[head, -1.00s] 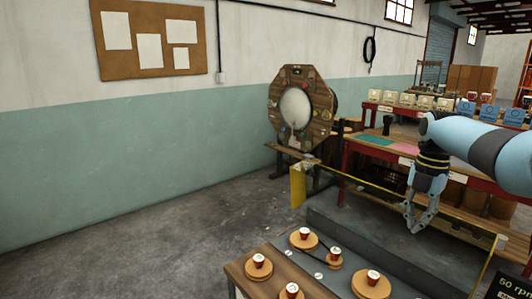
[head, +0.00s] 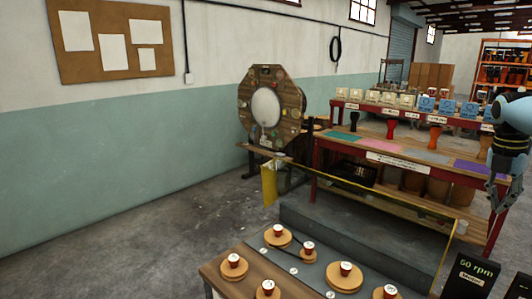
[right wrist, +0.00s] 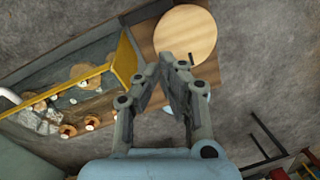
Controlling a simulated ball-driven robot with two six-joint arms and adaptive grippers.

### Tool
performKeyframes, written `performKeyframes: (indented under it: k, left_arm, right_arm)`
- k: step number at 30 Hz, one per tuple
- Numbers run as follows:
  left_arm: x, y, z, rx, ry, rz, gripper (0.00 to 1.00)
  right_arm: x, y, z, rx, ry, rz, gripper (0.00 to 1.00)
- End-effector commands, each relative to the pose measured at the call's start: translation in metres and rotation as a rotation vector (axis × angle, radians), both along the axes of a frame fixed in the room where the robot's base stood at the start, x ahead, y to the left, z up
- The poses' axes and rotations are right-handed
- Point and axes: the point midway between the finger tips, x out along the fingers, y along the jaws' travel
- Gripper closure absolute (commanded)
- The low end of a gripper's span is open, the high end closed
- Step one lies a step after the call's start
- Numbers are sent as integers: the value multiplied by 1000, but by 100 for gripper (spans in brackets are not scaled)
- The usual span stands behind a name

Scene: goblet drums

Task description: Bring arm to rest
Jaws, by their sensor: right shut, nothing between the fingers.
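My right gripper (head: 500,190) hangs at the right edge of the head view, fingers pointing down, in front of the red-framed bench. In the right wrist view its fingers (right wrist: 163,75) converge at the tips, shut with nothing between them. Part of my right arm (head: 510,115) shows above it. My left gripper is not in view.
A table with small red-and-white drums on wooden discs (head: 345,276) stands in front. A yellow-edged rail (head: 400,200) runs behind it. The red-framed bench (head: 400,165) carries coloured mats and goblet drums. Open grey floor (head: 150,250) lies left.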

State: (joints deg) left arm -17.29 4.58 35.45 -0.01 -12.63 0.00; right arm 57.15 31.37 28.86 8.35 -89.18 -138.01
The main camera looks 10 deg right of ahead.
Motion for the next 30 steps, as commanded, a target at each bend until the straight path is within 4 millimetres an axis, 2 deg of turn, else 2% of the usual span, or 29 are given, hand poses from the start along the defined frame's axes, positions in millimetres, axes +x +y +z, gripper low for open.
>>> performKeyframes:
  k: [1, 2, 8, 11, 14, 17, 18, 21, 25, 30]
  left_arm:
    - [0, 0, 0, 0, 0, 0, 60]
    - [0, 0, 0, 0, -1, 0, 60]
    - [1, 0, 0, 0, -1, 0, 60]
    - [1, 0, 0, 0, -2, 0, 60]
    - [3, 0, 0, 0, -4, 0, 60]
    - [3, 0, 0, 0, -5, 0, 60]
    - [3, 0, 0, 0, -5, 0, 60]
    - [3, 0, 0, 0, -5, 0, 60]
    - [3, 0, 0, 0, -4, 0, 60]
    - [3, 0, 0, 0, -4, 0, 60]
  right_arm:
    - [-11, -24, 7, -20, -1, -31, 100]
    - [-18, -36, 12, -31, 0, -47, 100]
    - [-60, -58, -80, -169, -44, -334, 100]
    - [-92, -71, -130, -245, -97, -497, 100]
    - [-136, -85, -183, -324, -179, -678, 100]
    - [-195, -98, -237, -386, -294, -877, 100]
    - [-222, -102, -257, -401, -346, -956, 100]
    - [-285, -108, -295, -404, -473, -1133, 100]
    - [-355, -110, -324, -364, -593, -1315, 100]
    - [-434, -105, -344, -281, -690, -1511, 100]
